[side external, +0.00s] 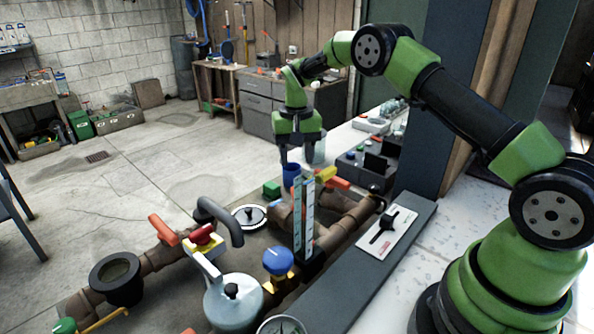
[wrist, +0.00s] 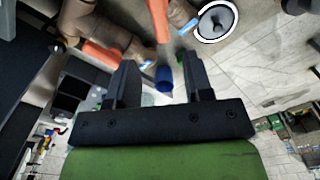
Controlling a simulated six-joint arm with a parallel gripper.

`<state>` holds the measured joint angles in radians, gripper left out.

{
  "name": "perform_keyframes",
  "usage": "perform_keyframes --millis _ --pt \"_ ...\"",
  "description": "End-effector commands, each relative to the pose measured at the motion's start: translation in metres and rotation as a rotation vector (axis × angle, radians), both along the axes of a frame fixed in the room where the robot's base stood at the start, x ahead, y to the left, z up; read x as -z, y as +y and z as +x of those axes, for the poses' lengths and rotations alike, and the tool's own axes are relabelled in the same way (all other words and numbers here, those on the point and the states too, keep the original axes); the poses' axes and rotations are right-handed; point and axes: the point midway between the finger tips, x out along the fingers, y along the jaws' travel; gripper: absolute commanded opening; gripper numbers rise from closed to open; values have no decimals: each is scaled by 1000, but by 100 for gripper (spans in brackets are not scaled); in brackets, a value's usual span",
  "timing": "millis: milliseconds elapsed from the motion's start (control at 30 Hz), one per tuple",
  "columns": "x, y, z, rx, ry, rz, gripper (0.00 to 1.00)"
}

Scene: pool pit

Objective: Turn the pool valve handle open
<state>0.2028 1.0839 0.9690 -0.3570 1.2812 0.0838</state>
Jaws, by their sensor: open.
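Several valve handles show on the brown pipework in the side view; I cannot tell which one the task means. An orange-red lever (side external: 164,230) and a red-and-yellow handle (side external: 201,236) are at the left. A blue round knob (side external: 278,261) is at the front centre, and a yellow handle (side external: 327,174) is below and right of my gripper (side external: 300,153). My gripper is open, pointing down above the pipes. In the wrist view an orange handle (wrist: 106,55) appears beyond the left finger. No handle is visibly gripped.
A blue cup (side external: 291,175) is below my gripper and shows between the fingers in the wrist view (wrist: 164,79). Upright coloured gauge strips (side external: 304,210) and a grey tank (side external: 232,304) rise among the pipes. Open concrete floor (side external: 150,165) lies at the left.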

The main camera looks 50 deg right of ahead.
Motion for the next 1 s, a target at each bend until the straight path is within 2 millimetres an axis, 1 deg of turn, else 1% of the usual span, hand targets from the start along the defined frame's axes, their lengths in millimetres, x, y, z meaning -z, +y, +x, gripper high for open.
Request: perform_keyframes --millis 67,167,267,500,600,700,800,1000 --pt "1 -1 1 0 1 1 47" --pt "9 -1 1 -1 4 0 47" --pt "24 -1 0 0 7 1 47" --pt "69 -1 0 1 4 2 47" --pt "84 -1 0 0 3 1 47" --pt "93 -1 1 0 2 0 47" --pt "98 -1 1 0 1 1 47" --pt "99 -1 1 1 0 0 47"
